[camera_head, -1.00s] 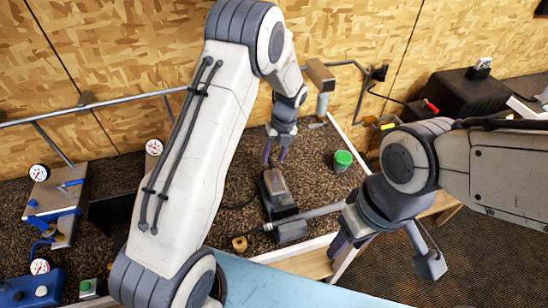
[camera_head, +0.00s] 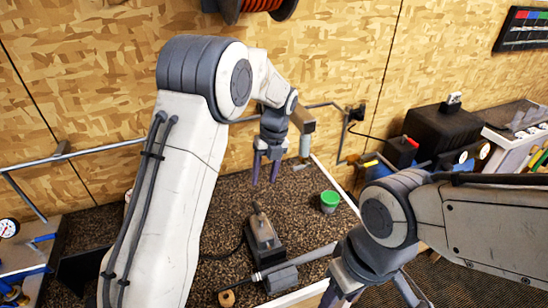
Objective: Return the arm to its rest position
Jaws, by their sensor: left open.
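My left arm reaches in from the left, and its gripper (camera_head: 265,171) points down with two purple-grey fingers apart and nothing between them. It hangs above and apart from a small dark device with a grey top (camera_head: 262,232) on the speckled bench (camera_head: 222,210). My right gripper (camera_head: 338,296) is low at the right of centre, partly cut by the frame's bottom edge. Its fingertips do not show clearly enough to tell whether it is open or shut.
A green-topped cup (camera_head: 329,202) stands on the bench to the right of the device. A grey clamp-like bar (camera_head: 300,258) lies near the front edge. A black box (camera_head: 440,130) stands at the right. A wood-chip wall (camera_head: 90,80) closes the back.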

